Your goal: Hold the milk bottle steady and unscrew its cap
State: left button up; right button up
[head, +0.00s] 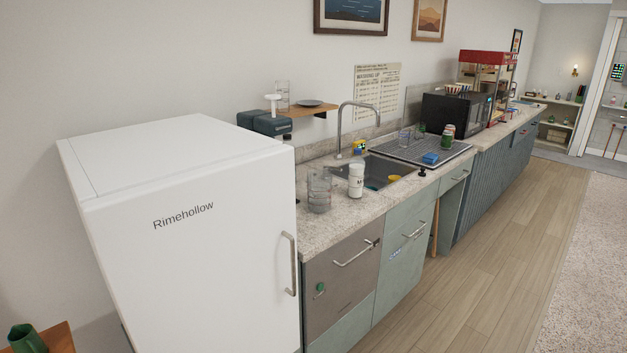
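A white bottle (356,182) with a small dark marking stands upright on the speckled counter (318,237), at the near left corner of the sink. It looks like the milk bottle. Its top is white, and the cap is too small to make out clearly. Neither of my grippers is in the head view, and nothing touches the bottle.
Clear glassware (319,190) stands just left of the bottle. The sink (385,170) with its tall faucet (342,128) is behind it. A white fridge (190,230) blocks the near left. The wooden floor (480,270) before the cabinets is clear.

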aim_at(357, 165)
jog(key=i+l+u, duration=0.15)
jog(key=u, duration=0.2)
jog(key=i+l+u, duration=0.1)
jog(key=u, duration=0.25)
jog(key=i+l+u, duration=0.1)
jog(key=l+u, duration=0.3)
jog(key=i+l+u, duration=0.2)
jog(key=l+u, duration=0.2)
jog(key=l, duration=0.85)
jog(key=l+u, duration=0.4)
jog(key=l, duration=0.85)
